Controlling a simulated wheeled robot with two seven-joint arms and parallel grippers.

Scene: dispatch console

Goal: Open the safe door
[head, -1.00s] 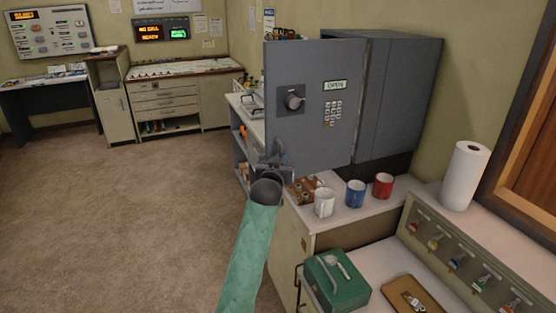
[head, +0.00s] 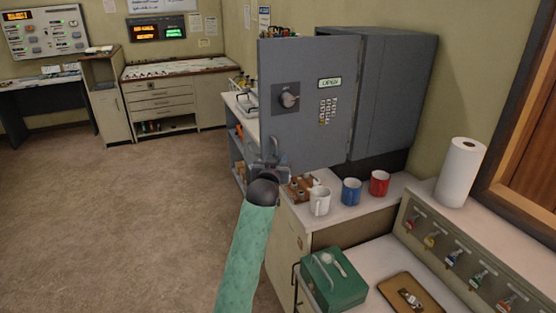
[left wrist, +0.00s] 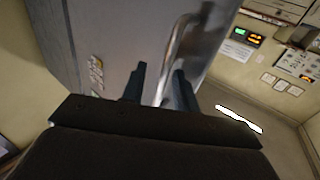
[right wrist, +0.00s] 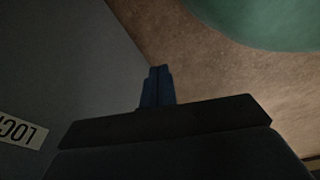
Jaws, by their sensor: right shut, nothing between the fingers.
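The grey safe (head: 396,95) stands on the counter against the wall. Its door (head: 305,125) is swung wide open towards me, with a dial (head: 288,96), a keypad (head: 327,111) and an "OPEN" sign on the face I see. My left gripper (head: 268,160) is at the door's lower left corner. In the left wrist view my left gripper (left wrist: 160,85) has its fingers apart, with a metal bar handle (left wrist: 178,45) running between them; contact is unclear. My right gripper (right wrist: 157,85) is shut and empty in the right wrist view, beside a grey surface.
A white mug (head: 320,201), a blue mug (head: 351,191) and a red mug (head: 380,183) stand on the counter below the door. A green box (head: 334,280) and a brown tray (head: 425,303) are nearer. The carpet (head: 130,215) at left is clear.

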